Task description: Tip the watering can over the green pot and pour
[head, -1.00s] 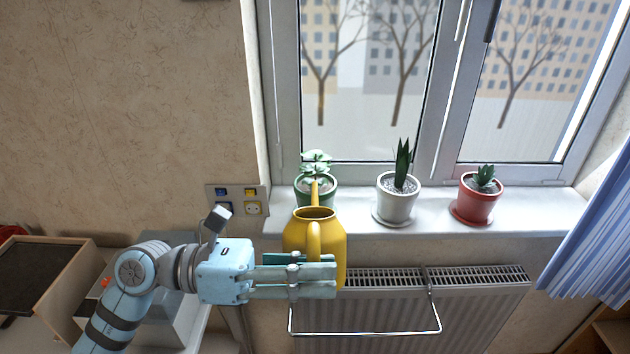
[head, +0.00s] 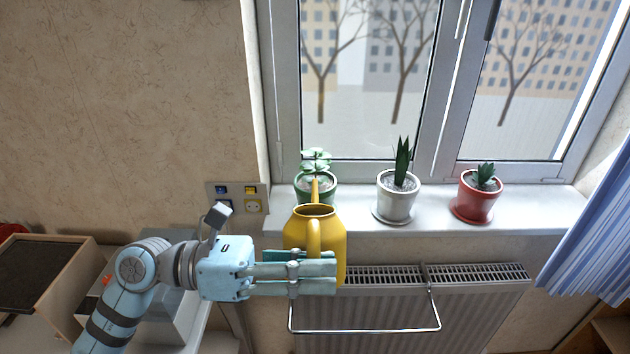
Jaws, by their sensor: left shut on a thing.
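The yellow watering can (head: 328,232) is held in front of the window sill, above the radiator. It looks about upright, with its handle towards me and its spout pointing away to the green pot (head: 328,194). The spout overlaps the pot in the picture, and the can hides the pot's lower part. A leafy plant (head: 316,160) grows in the green pot, at the sill's left end. My left gripper (head: 318,270) is shut on the watering can, its fingers across the can's lower body and handle. My right gripper is not in view.
A white pot (head: 396,205) with a spiky plant and a red pot (head: 474,205) with a succulent stand further right on the sill (head: 540,205). A radiator (head: 480,300) with a metal rail (head: 380,332) is below. A blue curtain (head: 590,240) hangs at right.

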